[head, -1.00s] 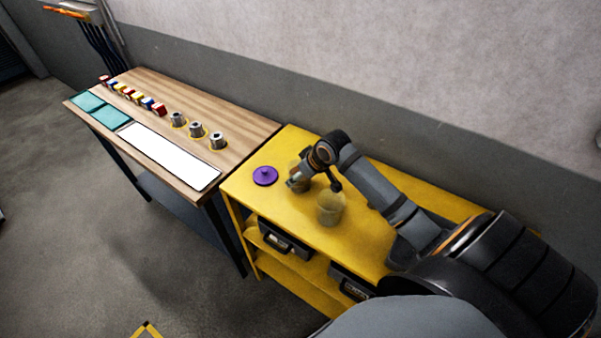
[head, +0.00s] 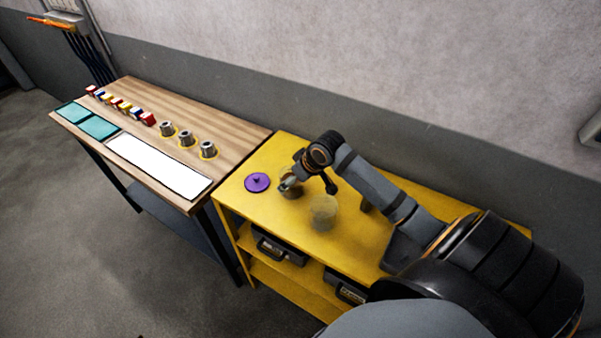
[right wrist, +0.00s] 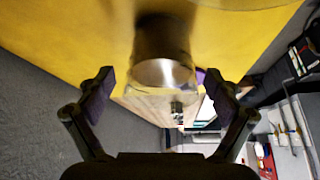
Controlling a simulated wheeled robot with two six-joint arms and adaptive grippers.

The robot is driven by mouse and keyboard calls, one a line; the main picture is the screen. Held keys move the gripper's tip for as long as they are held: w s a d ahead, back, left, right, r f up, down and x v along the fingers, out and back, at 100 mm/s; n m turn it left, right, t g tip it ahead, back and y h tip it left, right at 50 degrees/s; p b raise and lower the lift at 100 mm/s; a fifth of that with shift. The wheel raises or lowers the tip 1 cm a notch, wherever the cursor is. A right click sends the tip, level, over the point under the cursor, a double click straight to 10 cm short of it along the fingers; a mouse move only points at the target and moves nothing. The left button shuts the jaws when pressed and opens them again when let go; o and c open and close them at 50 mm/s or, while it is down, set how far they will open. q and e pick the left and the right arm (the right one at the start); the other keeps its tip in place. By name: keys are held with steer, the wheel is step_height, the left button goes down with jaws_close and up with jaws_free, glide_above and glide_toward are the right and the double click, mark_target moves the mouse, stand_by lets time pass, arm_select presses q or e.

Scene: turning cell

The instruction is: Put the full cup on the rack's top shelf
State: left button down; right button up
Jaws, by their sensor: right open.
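The yellow rack (head: 284,237) stands against the wall, and its top shelf is the broad yellow surface. A translucent cup (head: 323,213) stands on that shelf. A second, brownish cup-like thing (head: 293,192) shows there, partly hidden by my right gripper (head: 289,183). In the right wrist view a clear cup with a dark, shiny inside (right wrist: 162,72) is in line with the space between the fingers of my right gripper (right wrist: 160,88), which are wide apart and not closed on it. I cannot tell which cup is full. My left gripper is out of view.
A purple disc with a knob (head: 257,182) lies on the shelf left of my right gripper. Black bins (head: 281,250) sit on the shelf below. A wooden table (head: 228,140) adjoins on the left, with metal cylinders (head: 207,149), coloured blocks (head: 147,118) and a white panel (head: 158,166).

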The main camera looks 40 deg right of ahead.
steer(key=a+p+v, duration=0.1)
steer(key=p+v, duration=0.3)
steer(key=v, duration=0.6)
steer(key=shift+d, duration=0.45)
steer(key=shift+s, duration=0.1)
